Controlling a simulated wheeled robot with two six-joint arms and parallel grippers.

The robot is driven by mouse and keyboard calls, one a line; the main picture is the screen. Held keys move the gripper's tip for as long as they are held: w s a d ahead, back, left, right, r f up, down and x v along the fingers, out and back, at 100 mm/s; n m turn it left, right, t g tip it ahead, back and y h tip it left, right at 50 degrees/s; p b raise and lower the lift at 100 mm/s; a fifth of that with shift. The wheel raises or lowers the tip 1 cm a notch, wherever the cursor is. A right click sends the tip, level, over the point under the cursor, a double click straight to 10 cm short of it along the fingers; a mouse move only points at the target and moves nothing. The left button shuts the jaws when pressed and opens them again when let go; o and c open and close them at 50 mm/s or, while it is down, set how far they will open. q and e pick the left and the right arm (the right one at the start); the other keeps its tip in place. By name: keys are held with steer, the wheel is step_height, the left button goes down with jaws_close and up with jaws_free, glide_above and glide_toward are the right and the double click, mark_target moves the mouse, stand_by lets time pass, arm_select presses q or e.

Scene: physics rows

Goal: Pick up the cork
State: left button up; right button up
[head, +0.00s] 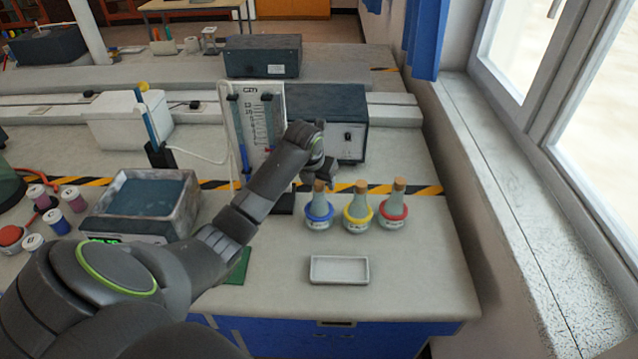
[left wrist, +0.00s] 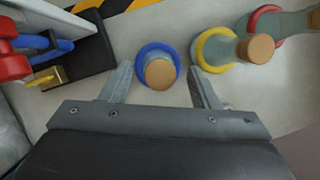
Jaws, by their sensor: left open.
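Three flasks stand in a row on the bench, each with a brown cork in its neck. The left flask has a blue ring (head: 320,211) and a cork (head: 319,186). The middle flask has a yellow ring (head: 357,213) and a cork (head: 361,187). The right flask has a red ring (head: 393,210) and a cork (head: 399,184). My left gripper (head: 322,180) is over the blue-ringed flask. In the left wrist view its open fingers (left wrist: 163,88) lie on either side of that flask's cork (left wrist: 160,74), with gaps to both. My right gripper is not seen.
A white tray (head: 340,281) lies in front of the flasks. A stand with a white panel (head: 240,125) is just left of and behind the gripper. A dark box (head: 345,112) stands behind. A grey basin (head: 183,226) is at left. The bench right of the flasks is clear.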

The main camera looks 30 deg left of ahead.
arm_select(q)
steer(key=c, duration=1)
steer(key=shift+c, duration=0.2)
